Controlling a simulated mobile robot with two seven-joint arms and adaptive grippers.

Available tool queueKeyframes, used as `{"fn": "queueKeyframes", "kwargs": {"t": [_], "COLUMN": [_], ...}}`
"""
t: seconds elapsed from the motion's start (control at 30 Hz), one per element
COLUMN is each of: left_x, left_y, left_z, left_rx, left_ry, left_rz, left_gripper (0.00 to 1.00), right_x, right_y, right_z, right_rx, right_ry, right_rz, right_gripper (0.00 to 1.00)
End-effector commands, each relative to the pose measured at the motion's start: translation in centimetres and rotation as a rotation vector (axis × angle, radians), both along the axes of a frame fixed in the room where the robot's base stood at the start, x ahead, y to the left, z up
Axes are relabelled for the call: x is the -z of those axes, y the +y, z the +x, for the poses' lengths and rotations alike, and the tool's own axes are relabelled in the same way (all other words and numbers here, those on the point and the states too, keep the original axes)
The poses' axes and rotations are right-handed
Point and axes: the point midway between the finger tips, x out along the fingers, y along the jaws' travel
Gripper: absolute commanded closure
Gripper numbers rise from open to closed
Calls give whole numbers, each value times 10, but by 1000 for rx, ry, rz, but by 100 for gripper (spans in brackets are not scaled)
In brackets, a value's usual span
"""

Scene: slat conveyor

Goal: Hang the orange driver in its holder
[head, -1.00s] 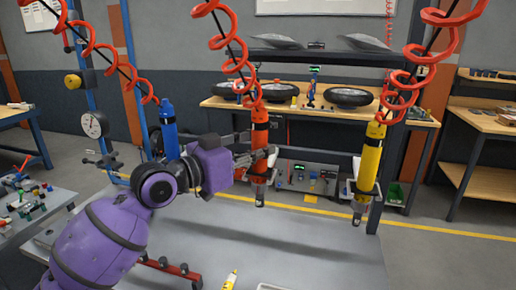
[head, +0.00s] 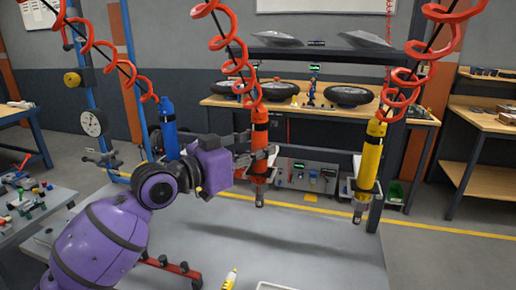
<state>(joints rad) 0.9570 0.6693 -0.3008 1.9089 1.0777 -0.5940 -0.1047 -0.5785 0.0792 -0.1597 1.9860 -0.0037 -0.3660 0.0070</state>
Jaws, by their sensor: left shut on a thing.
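The orange driver (head: 260,133) hangs upright, nose down, on a red coiled hose above the grey bench. My left gripper (head: 259,158), on the purple arm, is shut on its body from the left. A pale bracket-like part shows at the driver's lower body, partly hidden by the fingers. I cannot tell whether it is the holder or whether the driver sits in it. A yellow driver (head: 369,155) hangs to the right beside a pale holder (head: 348,190). A blue driver (head: 168,125) hangs at the left, partly behind my arm. My right gripper is not in view.
The grey bench top (head: 310,250) is mostly clear below the drivers. A red rack (head: 165,268) with dark knobs and a yellow-and-white bottle (head: 230,278) are at its front. Red coiled hoses (head: 238,60) hang overhead. A wooden workbench (head: 320,108) stands behind.

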Motion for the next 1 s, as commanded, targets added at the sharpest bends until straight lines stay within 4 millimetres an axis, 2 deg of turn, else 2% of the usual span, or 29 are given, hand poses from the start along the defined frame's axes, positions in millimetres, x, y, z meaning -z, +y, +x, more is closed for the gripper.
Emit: {"fn": "queueKeyframes", "kwargs": {"t": [0.03,0.07,0.2,0.5,0.63,1.0], "left_x": [-2,-2,-2,2,2,1], "left_y": [0,0,0,0,7,65], "left_z": [0,0,0,0,-4,-50], "left_rx": [0,0,0,0,-1,-3], "left_ry": [-5,-5,-4,3,2,-1], "left_rz": [-3,-3,-2,3,2,4], "left_gripper": [100,70,52,51,51,51], "right_x": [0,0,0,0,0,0], "right_y": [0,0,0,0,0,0], "right_z": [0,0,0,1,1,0], "right_rx": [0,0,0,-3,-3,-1], "right_ry": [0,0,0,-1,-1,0], "right_rz": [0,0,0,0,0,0], "right_gripper": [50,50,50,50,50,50]}}
